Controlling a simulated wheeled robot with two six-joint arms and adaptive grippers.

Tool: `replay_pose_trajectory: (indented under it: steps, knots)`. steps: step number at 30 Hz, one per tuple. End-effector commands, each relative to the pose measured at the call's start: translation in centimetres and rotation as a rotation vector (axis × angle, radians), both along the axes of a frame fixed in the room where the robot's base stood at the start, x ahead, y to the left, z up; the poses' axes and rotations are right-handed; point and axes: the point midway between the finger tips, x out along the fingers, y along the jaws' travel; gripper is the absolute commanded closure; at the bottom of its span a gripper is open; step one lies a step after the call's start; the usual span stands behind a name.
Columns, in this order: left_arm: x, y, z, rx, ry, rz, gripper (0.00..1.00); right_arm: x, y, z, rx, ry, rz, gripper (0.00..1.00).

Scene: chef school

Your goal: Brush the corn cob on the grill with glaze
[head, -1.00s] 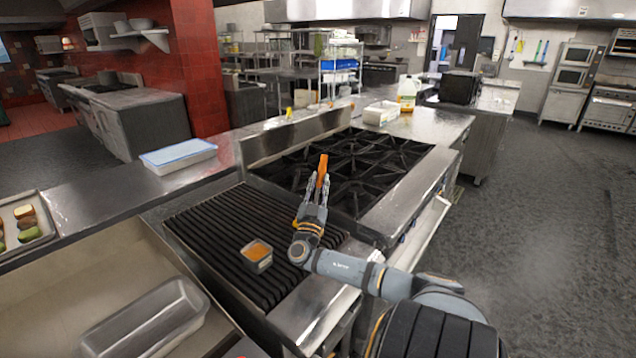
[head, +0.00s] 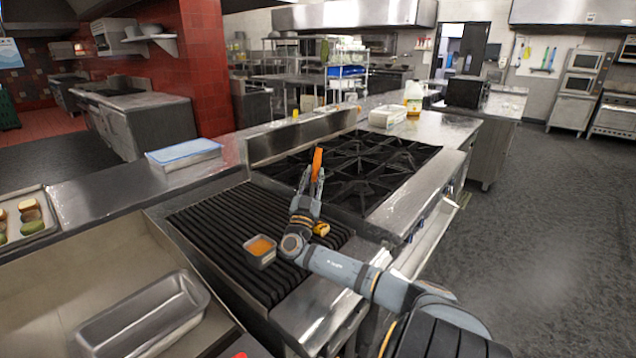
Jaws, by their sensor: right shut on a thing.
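My right gripper (head: 315,178) is over the right part of the black grill grate (head: 215,218). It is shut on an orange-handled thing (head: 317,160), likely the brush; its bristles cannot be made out. A small yellow piece, which looks like the corn cob (head: 322,229), shows on the grill just right of my gripper's wrist and is partly hidden by it. A small square metal cup of orange glaze (head: 261,247) stands on the grate to the left of my right wrist. My left gripper is not in view.
A stove with black burners (head: 370,160) adjoins the grill behind. An empty metal loaf pan (head: 140,318) lies at the front left. A tray with food pieces (head: 30,212) and a blue-lidded container (head: 185,153) rest on the left counter. The grate's left part is clear.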

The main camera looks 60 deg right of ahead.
Motion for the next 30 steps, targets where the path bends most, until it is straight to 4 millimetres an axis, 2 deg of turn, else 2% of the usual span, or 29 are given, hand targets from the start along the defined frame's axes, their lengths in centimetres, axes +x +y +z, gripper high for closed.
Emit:
replay_pose_trajectory:
  steps: [1,13,30]
  knots:
    - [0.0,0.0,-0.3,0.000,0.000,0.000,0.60,0.1,0.0,-0.4,0.006,0.002,0.000,1.00]
    - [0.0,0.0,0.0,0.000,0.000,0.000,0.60,0.1,0.0,0.1,0.005,0.003,0.000,1.00]
    - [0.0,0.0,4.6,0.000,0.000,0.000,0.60,0.1,0.1,6.9,0.001,0.001,0.000,1.00]
